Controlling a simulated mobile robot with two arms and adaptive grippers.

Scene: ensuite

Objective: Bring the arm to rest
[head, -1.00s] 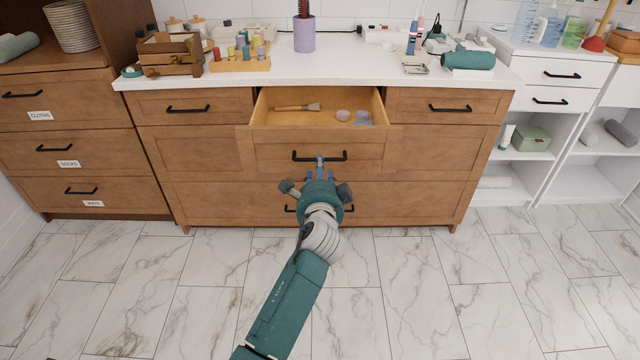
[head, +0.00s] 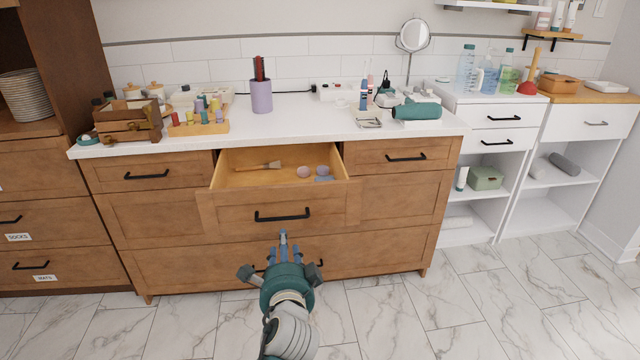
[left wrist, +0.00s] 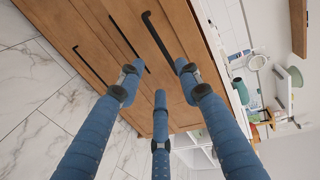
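My left gripper (head: 284,255) is in front of the wooden vanity, just below and apart from the black handle (head: 282,215) of the open top middle drawer (head: 278,207). In the left wrist view the three blue fingers of the gripper (left wrist: 157,82) are spread with nothing between them. The vanity front and black handles show beyond them. My right gripper is in neither view.
The open drawer holds a brush (head: 258,166) and small pink and grey items. Marble floor (head: 400,315) is free at the right.

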